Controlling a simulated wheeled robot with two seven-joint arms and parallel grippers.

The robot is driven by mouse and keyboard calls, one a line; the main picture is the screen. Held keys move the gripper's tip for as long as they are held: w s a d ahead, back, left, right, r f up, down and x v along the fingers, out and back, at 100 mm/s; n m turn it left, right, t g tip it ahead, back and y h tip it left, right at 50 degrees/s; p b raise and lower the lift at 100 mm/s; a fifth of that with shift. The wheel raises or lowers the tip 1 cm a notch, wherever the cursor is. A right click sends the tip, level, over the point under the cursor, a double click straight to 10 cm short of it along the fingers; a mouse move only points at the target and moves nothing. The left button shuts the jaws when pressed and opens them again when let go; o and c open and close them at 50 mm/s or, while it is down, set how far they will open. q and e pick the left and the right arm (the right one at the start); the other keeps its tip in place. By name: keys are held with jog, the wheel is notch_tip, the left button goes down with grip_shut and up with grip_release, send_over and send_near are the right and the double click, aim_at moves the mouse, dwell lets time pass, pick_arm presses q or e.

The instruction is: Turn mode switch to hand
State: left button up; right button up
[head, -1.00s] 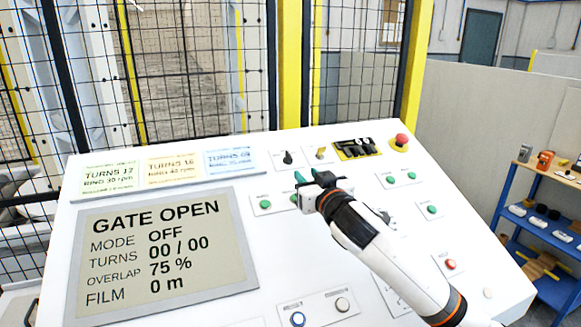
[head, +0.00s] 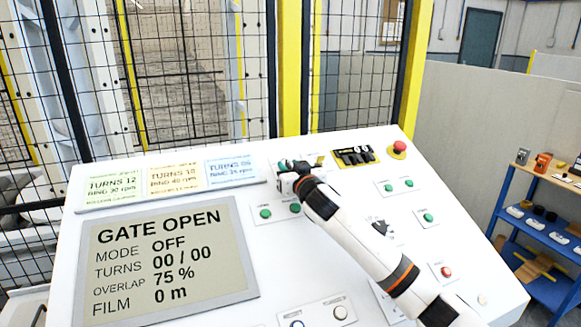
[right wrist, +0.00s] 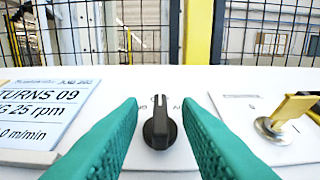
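The mode switch is a black rotary knob (right wrist: 159,126) on a white plate, with its pale pointer line upright in the right wrist view. In the head view it is hidden behind my right gripper (head: 284,166). In the right wrist view the two green fingers of my right gripper (right wrist: 159,108) are apart, one on each side of the knob, with a gap on both sides. The display (head: 165,258) reads GATE OPEN, MODE OFF, TURNS 00 / 00. My left gripper is not in view.
A yellow key switch (right wrist: 288,112) sits right of the knob. Green buttons (head: 265,213) lie below the gripper. A red mushroom button (head: 399,147) and a yellow-backed block of black parts (head: 355,155) are at the panel's upper right. A mesh fence (head: 190,80) stands behind.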

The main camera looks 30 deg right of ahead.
grip_shut()
jog(key=n+y+p, duration=0.2)
jog(key=y+p, duration=0.1)
jog(key=p, duration=0.1)
jog(key=n+y+p, duration=0.2)
jog(key=n+p, duration=0.1)
jog(key=p, duration=0.2)
jog(key=d+n+y+p, duration=0.1)
jog(key=n+y+p, duration=0.2)
jog(key=p, duration=0.1)
jog(key=shift+r+g+y, duration=0.3)
jog(key=shift+r+g, duration=0.1)
jog(key=shift+f+n+g+y+p, duration=0.15)
jog(key=shift+n+g+y+p, duration=0.15)
jog(key=shift+n+y+p, duration=0.3)
jog(key=shift+f+n+g+y, duration=0.2)
jog(key=shift+n+g+y, duration=0.4)
jog(key=shift+n+y, duration=0.25)
jog(key=shift+f+n, duration=0.15)
jog(key=shift+n, duration=0.2)
jog(key=shift+c, duration=0.3)
grip_release()
jog(key=shift+s, duration=0.1)
jog(key=shift+o, duration=0.3)
jog(key=shift+d, duration=0.1)
